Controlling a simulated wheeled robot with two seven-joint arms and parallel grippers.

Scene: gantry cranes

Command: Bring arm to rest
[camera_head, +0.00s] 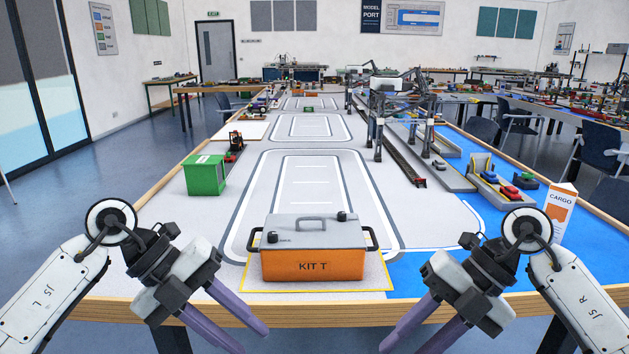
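My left gripper (252,341) reaches in from the left, over the table's front edge. Its two purple fingers stand apart with nothing between them. My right gripper (403,348) is at the front edge on the right, its purple fingers also apart and empty; their tips run to the bottom of the view. Neither gripper touches the case.
A green box (205,175) stands on the left of the table. A gantry crane (400,100) stands farther back. A CARGO card (558,212) is upright at right, near small toy boats (510,192). Wooden edging (120,309) bounds the table. The grey roadway behind the case is clear.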

